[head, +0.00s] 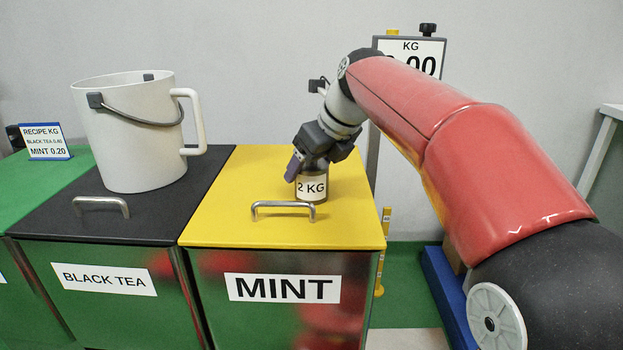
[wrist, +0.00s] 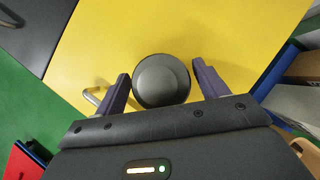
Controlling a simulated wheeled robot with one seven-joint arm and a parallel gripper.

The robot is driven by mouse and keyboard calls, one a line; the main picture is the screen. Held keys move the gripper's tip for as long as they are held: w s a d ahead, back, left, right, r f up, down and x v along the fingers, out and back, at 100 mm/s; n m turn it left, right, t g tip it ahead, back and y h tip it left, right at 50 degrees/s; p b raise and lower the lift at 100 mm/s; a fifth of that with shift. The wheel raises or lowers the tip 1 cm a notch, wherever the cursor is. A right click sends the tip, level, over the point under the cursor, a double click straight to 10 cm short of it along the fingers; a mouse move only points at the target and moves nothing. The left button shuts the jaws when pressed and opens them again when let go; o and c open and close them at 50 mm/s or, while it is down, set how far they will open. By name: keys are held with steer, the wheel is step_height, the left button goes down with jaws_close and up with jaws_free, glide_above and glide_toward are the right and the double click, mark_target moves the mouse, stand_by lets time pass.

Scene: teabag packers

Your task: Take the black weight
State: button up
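The black weight (head: 312,200) stands upright on the yellow lid of the MINT bin (head: 240,225), and its white label reads 2 KG. In the wrist view the weight (wrist: 162,80) shows from above as a dark round top. My gripper (head: 308,172) is right over the weight. In the wrist view its two purple fingers (wrist: 161,72) are spread, one on each side of the weight. Only narrow gaps show between fingers and weight, and contact is not clear. My gripper hides the weight's top in the head view.
A metal handle (head: 283,205) stands on the yellow lid in front of the weight. A white bucket (head: 135,140) sits on the black BLACK TEA lid (head: 95,225) to the left. A scale display (head: 410,45) stands behind my arm.

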jaws_close()
steer(key=shift+r, duration=0.25)
